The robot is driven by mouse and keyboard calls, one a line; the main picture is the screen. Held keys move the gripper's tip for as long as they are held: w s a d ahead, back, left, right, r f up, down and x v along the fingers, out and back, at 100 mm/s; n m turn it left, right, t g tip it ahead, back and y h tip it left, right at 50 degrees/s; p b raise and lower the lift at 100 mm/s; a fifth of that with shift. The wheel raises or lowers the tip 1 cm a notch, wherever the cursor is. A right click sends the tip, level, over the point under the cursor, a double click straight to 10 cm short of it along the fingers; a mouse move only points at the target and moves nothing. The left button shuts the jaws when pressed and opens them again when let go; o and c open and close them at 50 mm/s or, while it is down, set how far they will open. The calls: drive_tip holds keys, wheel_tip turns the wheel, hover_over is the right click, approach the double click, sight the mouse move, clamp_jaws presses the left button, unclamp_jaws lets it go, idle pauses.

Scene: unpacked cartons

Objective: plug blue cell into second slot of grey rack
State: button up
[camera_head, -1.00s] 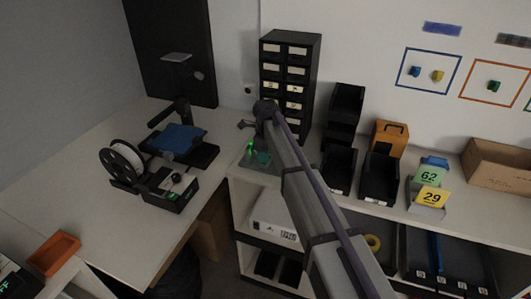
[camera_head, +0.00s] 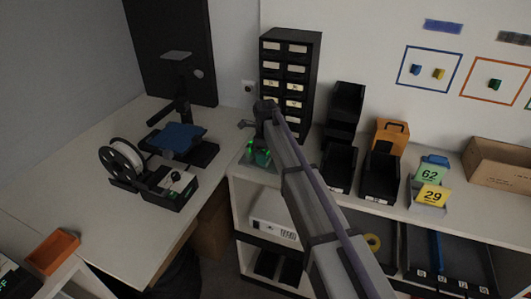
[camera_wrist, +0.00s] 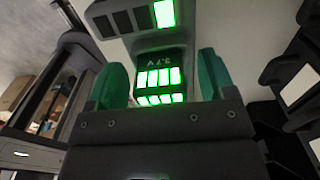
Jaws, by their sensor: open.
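In the wrist view my gripper (camera_wrist: 163,65) is open, its two green finger pads standing on either side of a dark cell (camera_wrist: 160,57). The cell is marked 3.7 V and has several lit green bars; its blue colour does not show in this light. Any small gap between pads and cell is hard to judge. Just beyond is the grey rack (camera_wrist: 130,20), with three dark windows and one lit green at the right end. How the cell sits in the rack is hidden. In the head view green lights glow below my wrist at the shelf's left end, where my arm partly covers the rack.
A black drawer cabinet (camera_head: 290,65) stands close behind my wrist. Black bins (camera_head: 380,175) stand to the right on the shelf top. A desk with a white spool (camera_head: 121,160) and a blue-plated printer (camera_head: 178,138) lies left.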

wheel_tip(320, 180, up, 11)
drive_tip(key=p, duration=1.1)
drive_tip(key=shift+f, duration=0.1)
drive_tip(key=shift+n, duration=1.2)
drive_tip(key=s+d+n, duration=0.9)
drive_tip(key=s+d, duration=0.2)
drive_tip(key=s, duration=0.4)
drive_tip(key=s+d+f+n+b, duration=0.1)
drive_tip(key=s+d+n, duration=0.9)
drive_tip(key=s, duration=0.6)
drive_tip(key=shift+d, duration=0.65)
